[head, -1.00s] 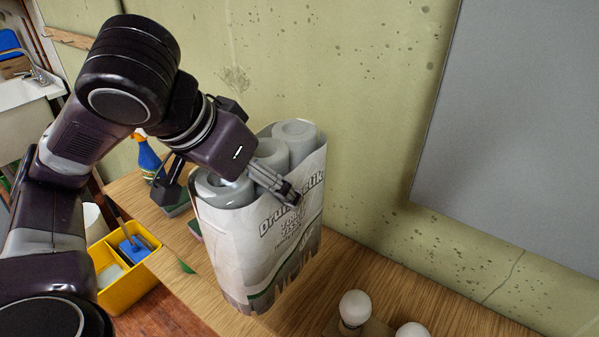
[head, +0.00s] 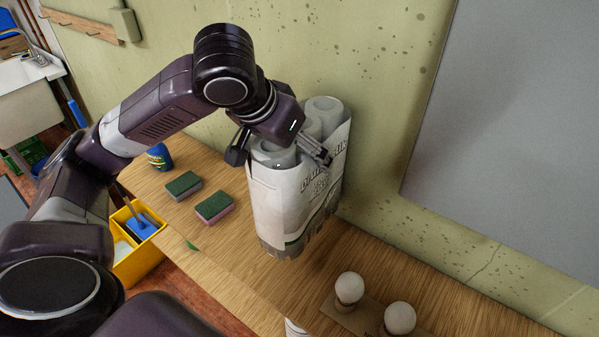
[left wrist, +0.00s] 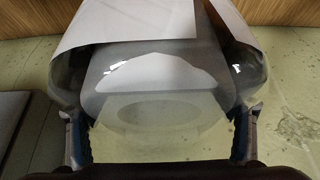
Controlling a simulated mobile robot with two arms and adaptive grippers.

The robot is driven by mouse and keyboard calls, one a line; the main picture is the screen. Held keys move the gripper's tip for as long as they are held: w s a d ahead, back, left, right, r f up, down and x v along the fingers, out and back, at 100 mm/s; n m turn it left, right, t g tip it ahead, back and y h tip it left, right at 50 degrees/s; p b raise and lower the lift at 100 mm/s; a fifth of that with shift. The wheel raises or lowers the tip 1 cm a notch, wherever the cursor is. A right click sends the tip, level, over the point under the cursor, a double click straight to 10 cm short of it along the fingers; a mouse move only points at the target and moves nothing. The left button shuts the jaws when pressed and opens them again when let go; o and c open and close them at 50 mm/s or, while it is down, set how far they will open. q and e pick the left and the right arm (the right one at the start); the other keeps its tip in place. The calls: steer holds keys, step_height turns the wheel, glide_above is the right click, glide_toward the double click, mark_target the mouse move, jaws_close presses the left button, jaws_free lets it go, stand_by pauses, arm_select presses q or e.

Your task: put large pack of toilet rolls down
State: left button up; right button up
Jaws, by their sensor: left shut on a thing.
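The large pack of toilet rolls (head: 293,205) is a tall white printed wrapper with grey-white rolls showing at its open top. It is upright over the wooden bench, close to the wall. My left gripper (head: 282,158) is shut on the pack's upper part, one finger on each side. In the left wrist view the pack (left wrist: 150,75) fills the middle between the fingers of the left gripper (left wrist: 160,135). Whether the pack's base touches the bench or hangs just above it, I cannot tell. My right gripper is not in view.
On the wooden bench (head: 245,275), two green-topped sponges (head: 183,185) (head: 214,206) and a blue bottle (head: 159,156) are left of the pack. Two light bulbs (head: 349,288) (head: 399,318) stand at front right. A yellow caddy (head: 138,262) is below left.

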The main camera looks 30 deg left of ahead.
arm_select(q)
step_height(320, 180, down, 7)
steer(key=shift+w, duration=0.35)
stand_by(0.4)
steer(key=o, duration=2.1)
steer(key=shift+s, duration=0.15)
